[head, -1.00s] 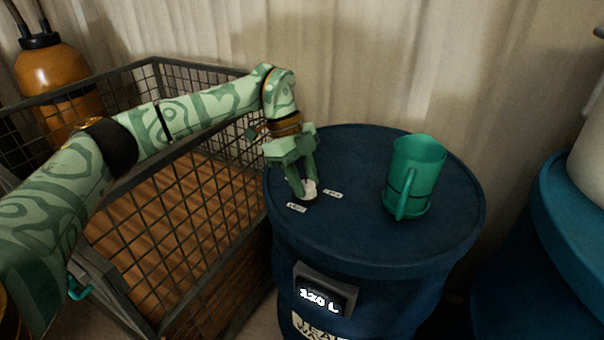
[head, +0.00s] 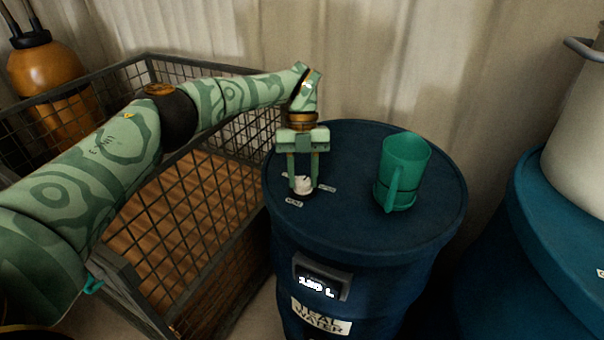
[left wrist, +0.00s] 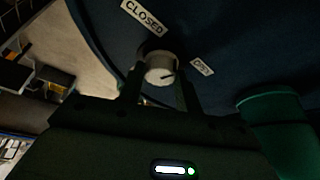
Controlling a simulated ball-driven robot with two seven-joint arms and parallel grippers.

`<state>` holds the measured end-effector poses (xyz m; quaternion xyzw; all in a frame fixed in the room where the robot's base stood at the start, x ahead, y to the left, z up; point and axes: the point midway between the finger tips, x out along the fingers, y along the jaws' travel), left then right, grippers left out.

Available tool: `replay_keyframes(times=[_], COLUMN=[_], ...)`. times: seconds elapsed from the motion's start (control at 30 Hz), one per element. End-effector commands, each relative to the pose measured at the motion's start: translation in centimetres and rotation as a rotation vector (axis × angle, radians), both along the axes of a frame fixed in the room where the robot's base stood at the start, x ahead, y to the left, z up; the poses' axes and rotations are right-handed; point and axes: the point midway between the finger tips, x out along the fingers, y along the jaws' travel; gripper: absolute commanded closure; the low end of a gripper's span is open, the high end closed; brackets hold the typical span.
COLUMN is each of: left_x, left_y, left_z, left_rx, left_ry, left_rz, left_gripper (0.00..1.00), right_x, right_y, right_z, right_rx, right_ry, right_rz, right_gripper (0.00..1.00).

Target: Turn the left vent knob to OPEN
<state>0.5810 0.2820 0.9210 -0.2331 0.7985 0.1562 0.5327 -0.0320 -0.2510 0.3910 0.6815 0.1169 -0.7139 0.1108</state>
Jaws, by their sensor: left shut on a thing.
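The left vent knob (head: 303,184) is a small white round knob on the blue drum lid, near its left edge. My left gripper (head: 302,188) points down at it with one finger on each side, shut on it. In the left wrist view the knob (left wrist: 160,68) sits between the fingers and has a dark line on its face. The CLOSED label (left wrist: 143,17) lies beyond the knob, and the OPEN label (left wrist: 202,66) lies to its right. The line points rightward, roughly to the OPEN side; its exact alignment is unclear. My right gripper is not in view.
A green mug (head: 405,170) stands on the drum lid (head: 370,235) right of the knob. A wire-mesh crate (head: 215,225) stands left of the drum, with an orange tank (head: 45,75) behind it. Another blue drum (head: 540,250) with a pale pot (head: 580,150) is at the right.

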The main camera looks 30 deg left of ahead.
Motion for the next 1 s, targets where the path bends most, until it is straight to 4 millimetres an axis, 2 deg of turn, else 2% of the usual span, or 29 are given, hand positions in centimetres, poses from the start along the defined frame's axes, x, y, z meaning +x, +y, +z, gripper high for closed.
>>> replay_keyframes(times=[0.2,0.5,1.0], left_x=[0.14,0.15,0.13], left_y=[-0.14,-0.22,-0.29], left_z=[-0.01,0.04,0.02], left_rx=[0.002,0.001,0.000], left_ry=[-0.002,-0.002,-0.003], left_rz=[-0.197,-0.405,-0.527], left_gripper=[0.89,0.89,0.89], right_x=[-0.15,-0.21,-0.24], right_y=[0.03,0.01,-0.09], right_z=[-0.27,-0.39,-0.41], right_rx=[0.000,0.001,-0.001], right_ry=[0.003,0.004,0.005], right_rz=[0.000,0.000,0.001], right_gripper=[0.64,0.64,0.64])
